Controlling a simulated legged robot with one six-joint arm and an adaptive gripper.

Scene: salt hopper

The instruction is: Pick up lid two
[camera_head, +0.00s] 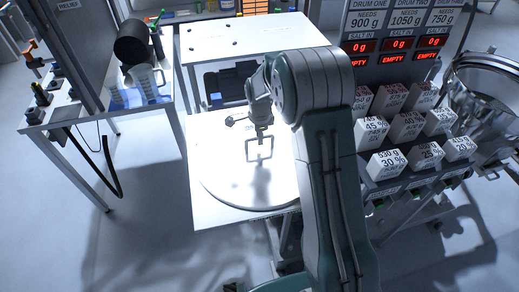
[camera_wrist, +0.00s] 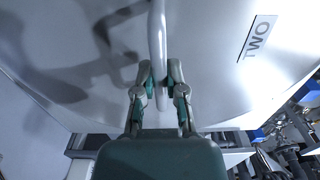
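Lid two (camera_head: 225,180) is a large pale round disc lying on a white table, with a square loop handle standing up near its middle. In the wrist view, the lid's pale surface (camera_wrist: 215,60) fills the upper part and carries a "TWO" label at the right. My gripper (camera_wrist: 160,82) is at the handle (camera_wrist: 156,35), with one green-padded finger on each side. The fingers are drawn in and appear to touch the bar. In the head view, my gripper (camera_head: 261,132) is over the lid, and my arm hides part of the scene to the right.
A white table (camera_head: 202,135) carries the lid, and another table (camera_head: 255,35) stands behind it. At right, a rack of white labelled blocks (camera_head: 407,127) stands below displays reading 0 g and EMPTY, beside a metal vessel (camera_head: 490,95). A bench (camera_head: 60,110) stands at left, with open floor between.

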